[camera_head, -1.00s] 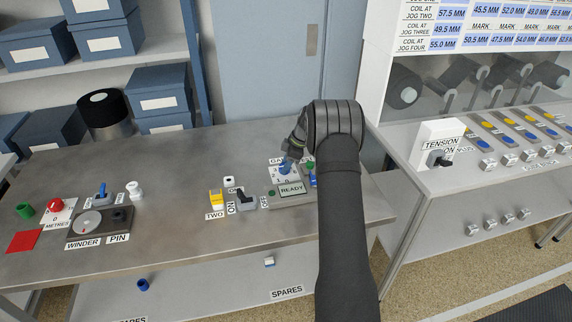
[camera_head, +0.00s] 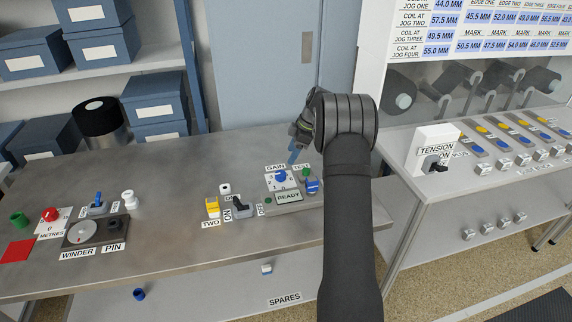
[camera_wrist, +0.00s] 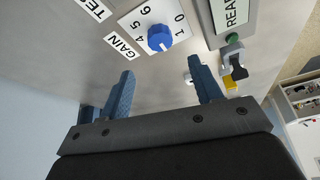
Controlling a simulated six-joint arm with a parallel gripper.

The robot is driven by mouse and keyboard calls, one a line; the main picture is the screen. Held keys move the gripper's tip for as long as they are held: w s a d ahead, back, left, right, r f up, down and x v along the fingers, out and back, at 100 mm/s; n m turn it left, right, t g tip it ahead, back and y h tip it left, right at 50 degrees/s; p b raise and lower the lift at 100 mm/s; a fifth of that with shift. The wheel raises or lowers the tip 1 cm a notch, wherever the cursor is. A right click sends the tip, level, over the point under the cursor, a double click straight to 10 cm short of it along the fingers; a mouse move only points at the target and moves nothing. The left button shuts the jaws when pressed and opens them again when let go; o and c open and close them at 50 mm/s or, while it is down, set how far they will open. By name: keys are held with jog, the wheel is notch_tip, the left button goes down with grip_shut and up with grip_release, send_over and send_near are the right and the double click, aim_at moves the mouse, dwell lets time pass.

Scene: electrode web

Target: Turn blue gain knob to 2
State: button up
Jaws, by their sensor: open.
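The blue gain knob (camera_head: 281,176) sits on a white dial plate marked GAIN on the bench; it also shows in the wrist view (camera_wrist: 160,38). In the wrist view a pale mark is on the knob's lower right side; I cannot tell surely which number it points to. My gripper (camera_head: 293,156) is behind and slightly right of the knob in the head view, apart from it. In the wrist view my two blue fingers (camera_wrist: 163,73) are spread with nothing between them, and the knob lies beyond their tips.
A READY display (camera_head: 289,197) stands just in front of the dial. The TENSION box (camera_head: 436,150) is on the right-hand bench.

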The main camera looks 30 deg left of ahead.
aim_at(281, 173)
jog(key=v, duration=0.7)
jog(key=shift+r, duration=0.25)
jog(key=shift+d, duration=0.1)
jog(key=x, duration=1.7)
jog(key=shift+f, duration=0.15)
